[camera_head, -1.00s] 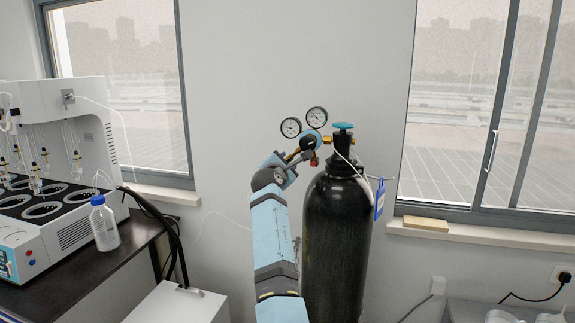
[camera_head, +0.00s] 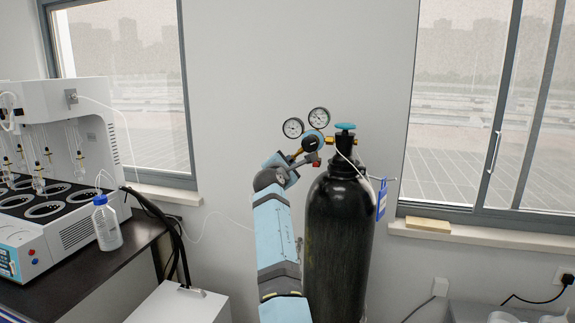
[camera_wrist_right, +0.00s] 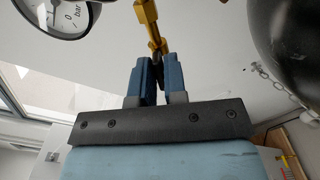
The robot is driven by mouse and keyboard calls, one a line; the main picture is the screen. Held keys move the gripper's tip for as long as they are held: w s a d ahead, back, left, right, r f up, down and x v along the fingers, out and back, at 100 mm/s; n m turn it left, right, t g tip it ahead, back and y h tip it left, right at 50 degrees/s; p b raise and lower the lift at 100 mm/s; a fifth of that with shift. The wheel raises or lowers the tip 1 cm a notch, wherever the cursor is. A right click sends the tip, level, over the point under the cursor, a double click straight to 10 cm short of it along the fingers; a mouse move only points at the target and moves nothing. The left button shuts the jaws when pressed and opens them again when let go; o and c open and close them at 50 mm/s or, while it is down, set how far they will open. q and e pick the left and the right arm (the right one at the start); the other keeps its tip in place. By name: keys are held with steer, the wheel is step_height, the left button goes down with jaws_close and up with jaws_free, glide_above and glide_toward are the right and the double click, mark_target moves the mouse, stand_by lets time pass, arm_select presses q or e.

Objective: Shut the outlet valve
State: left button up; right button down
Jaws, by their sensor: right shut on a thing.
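The black gas cylinder (camera_head: 338,235) stands upright with a teal top knob (camera_head: 345,126) and a regulator carrying two round gauges (camera_head: 293,128) (camera_head: 318,117). My right gripper (camera_head: 311,158) reaches up to the brass outlet fitting at the regulator's left side. In the right wrist view the two blue fingers (camera_wrist_right: 161,75) are closed around a small dark part, the outlet valve (camera_wrist_right: 157,71), at the lower end of the brass fitting (camera_wrist_right: 150,25). Most of the valve is hidden between the fingers, so I cannot tell its turn position. My left gripper is not in view.
A white distiller (camera_head: 50,160) and a blue-capped bottle (camera_head: 105,225) stand on the dark bench at left. A white box (camera_head: 180,303) is below. A blue tag (camera_head: 381,200) hangs by the cylinder's right side. The wall and windows are close behind.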

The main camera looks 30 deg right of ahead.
arm_select(q)
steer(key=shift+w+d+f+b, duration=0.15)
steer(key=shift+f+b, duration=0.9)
steer(key=shift+b, duration=0.65)
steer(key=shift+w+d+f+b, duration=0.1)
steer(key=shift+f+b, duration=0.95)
steer(key=shift+b, duration=0.65)
arm_select(e)
steer(key=shift+m, duration=8.6)
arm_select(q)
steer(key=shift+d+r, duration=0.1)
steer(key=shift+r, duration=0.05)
arm_select(e)
steer(key=c, duration=1.2)
jaws_free()
steer(key=shift+d+f, duration=0.1)
steer(key=shift+o, duration=0.2)
